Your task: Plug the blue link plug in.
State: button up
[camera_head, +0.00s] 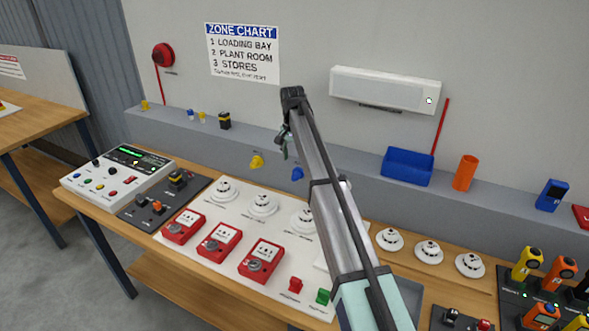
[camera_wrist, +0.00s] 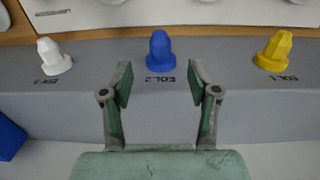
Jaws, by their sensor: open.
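A blue plug (camera_wrist: 160,50) sits on the grey ledge face by the upside-down label EOL 2; in the head view it (camera_head: 297,173) shows beside my arm. A smaller blue piece (camera_head: 190,114) stands on the ledge top at the left; I cannot tell which is the link plug. In the wrist view a yellow plug (camera_wrist: 274,50) is right of the EOL 2 plug and a white plug (camera_wrist: 54,57) left. My gripper (camera_wrist: 159,80) is open and empty, with the blue plug beyond the gap between its fingers, apart from it. In the head view my gripper (camera_head: 287,145) is partly hidden.
Detector heads (camera_head: 263,205) and red call points (camera_head: 220,242) cover the white board below. A control panel (camera_head: 118,178) is at the left. A blue bin (camera_head: 407,167) and an orange cup (camera_head: 465,172) stand on the ledge at right.

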jog(key=shift+r, duration=2.1)
